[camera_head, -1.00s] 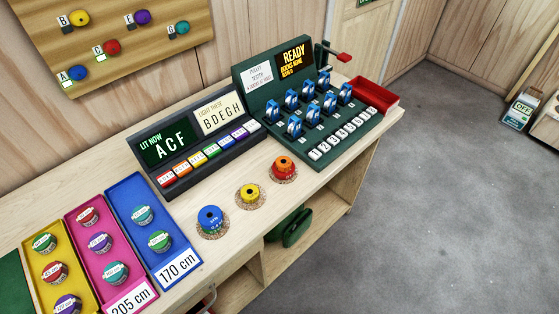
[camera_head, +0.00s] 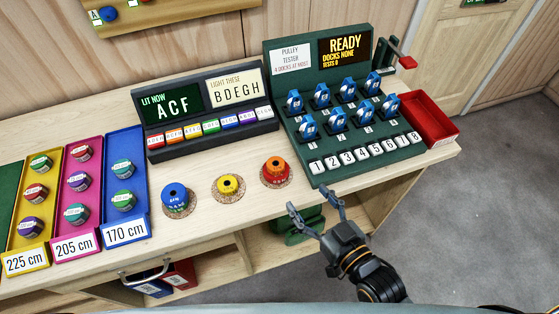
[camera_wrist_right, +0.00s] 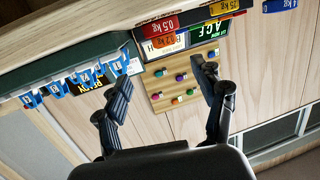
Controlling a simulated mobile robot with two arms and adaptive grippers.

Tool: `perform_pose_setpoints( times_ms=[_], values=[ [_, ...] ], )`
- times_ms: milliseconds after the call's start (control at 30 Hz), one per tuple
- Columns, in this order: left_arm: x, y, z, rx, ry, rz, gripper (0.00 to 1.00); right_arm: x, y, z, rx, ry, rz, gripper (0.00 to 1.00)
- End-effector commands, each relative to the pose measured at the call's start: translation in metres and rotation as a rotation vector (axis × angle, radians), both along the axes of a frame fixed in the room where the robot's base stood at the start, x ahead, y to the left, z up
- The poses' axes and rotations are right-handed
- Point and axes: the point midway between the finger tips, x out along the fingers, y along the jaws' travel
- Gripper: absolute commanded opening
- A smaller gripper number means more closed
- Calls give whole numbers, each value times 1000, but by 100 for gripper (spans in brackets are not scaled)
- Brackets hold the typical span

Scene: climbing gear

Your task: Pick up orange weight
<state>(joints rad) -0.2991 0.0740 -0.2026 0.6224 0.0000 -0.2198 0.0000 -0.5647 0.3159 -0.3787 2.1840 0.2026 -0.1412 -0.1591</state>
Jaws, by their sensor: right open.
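An orange weight (camera_head: 275,163) with a dark centre hole sits with a red part on a round cork pad on the bench, right of a yellow weight (camera_head: 228,185) and a blue weight (camera_head: 176,198). In the upside-down right wrist view, an orange block (camera_wrist_right: 174,44) and a red block marked 0.5 kg (camera_wrist_right: 161,25) show together. My right gripper (camera_head: 316,202) is open and empty, by the bench's front edge, right of and nearer than the orange weight, not touching it. In the right wrist view its two fingers (camera_wrist_right: 168,80) are spread apart. My left gripper is not in view.
Behind the weights stand a lamp panel (camera_head: 215,157) and a green pulley tester (camera_head: 300,70) with several blue pulleys. A red tray (camera_head: 424,118) is at the right end. Coloured trays (camera_head: 125,150) with spools stand left. Below are a shelf (camera_head: 225,268) and a green bag (camera_head: 296,225).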

Motion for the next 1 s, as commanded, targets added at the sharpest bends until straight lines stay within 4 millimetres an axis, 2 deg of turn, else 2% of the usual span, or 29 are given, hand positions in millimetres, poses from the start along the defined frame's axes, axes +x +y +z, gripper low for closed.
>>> perform_pose_setpoints(
  times_ms=[133,400,500,733,1000],
  values=[
    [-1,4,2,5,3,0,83,10,7,7,10,-15,3,69],
    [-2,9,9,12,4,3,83,55,33,0,8,-14,3,69],
    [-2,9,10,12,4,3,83,67,39,-3,8,-13,3,69],
    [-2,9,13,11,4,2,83,79,47,-7,8,-12,3,69],
    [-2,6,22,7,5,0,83,109,68,-14,9,-12,3,69]
  ],
)
